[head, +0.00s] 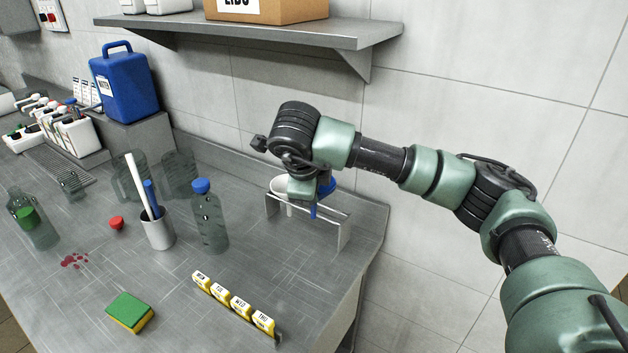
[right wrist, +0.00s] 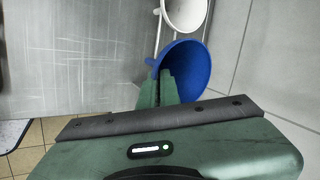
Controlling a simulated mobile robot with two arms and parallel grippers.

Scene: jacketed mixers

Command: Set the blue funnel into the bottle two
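The blue funnel (head: 327,187) is at the right end of a small metal rack, its stem pointing down. It also shows in the right wrist view (right wrist: 188,70), opening toward the camera. My right gripper (right wrist: 160,80) has its fingers close together at the funnel's near rim and looks shut on its wall. In the head view my wrist partly hides the funnel. A clear bottle with a blue cap (head: 209,222) stands left of the rack. An uncapped bottle with a green patch (head: 32,220) stands far left. I cannot read which is bottle two. My left gripper is out of view.
The rack (head: 342,232) also holds a white funnel (right wrist: 185,12). A cup with rods (head: 157,232), a red cap (head: 116,223), a sponge (head: 130,311) and yellow day boxes (head: 238,305) are on the bench. A shelf (head: 270,34) overhangs the back.

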